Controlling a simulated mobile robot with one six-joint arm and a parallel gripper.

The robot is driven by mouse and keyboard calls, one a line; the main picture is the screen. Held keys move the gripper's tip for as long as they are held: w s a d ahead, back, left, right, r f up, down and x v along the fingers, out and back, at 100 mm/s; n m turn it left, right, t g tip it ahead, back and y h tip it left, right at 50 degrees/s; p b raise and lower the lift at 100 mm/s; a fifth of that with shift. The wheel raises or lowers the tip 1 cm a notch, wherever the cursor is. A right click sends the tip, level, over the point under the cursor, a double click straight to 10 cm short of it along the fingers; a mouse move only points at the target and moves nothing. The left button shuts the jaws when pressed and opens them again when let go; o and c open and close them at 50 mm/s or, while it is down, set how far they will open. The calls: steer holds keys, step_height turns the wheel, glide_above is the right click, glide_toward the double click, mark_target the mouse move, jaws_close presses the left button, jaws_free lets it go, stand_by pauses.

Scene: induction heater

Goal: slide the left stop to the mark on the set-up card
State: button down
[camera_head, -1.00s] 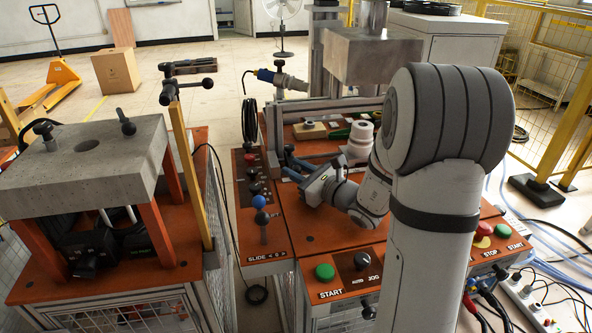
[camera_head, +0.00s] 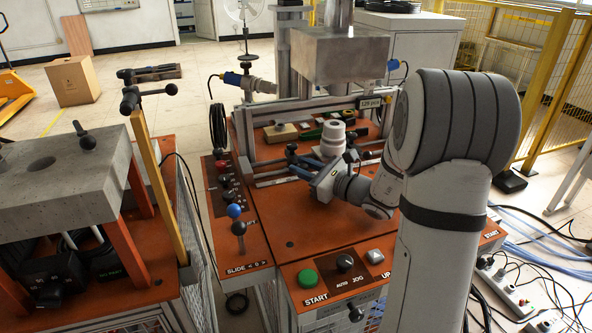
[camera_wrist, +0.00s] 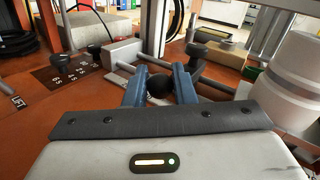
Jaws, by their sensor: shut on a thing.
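The left stop is a grey block on rods with a black knob (camera_wrist: 160,88). My gripper (camera_wrist: 159,76) is shut on this knob, a blue finger on each side, in the wrist view. In the head view my gripper (camera_head: 298,161) is low over the orange bench, left of a white stepped cylinder; its fingers hide most of the stop. A pale card (camera_head: 371,103) hangs at the right of the press, its writing too small to read surely. The mark cannot be made out.
The white cylinder (camera_head: 333,138) stands close to the right of my gripper and also fills the right side of the wrist view (camera_wrist: 295,85). The grey press head (camera_head: 340,55) is above and behind.

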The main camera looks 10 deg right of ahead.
steer(key=shift+f, duration=0.1)
steer(key=c, duration=1.3)
jaws_free()
steer(key=shift+a, duration=0.2)
steer(key=shift+o, duration=0.2)
steer(key=shift+s+d, duration=0.2)
steer(key=shift+d, duration=0.05)
steer(key=v, duration=0.7)
steer(key=shift+s, duration=0.15)
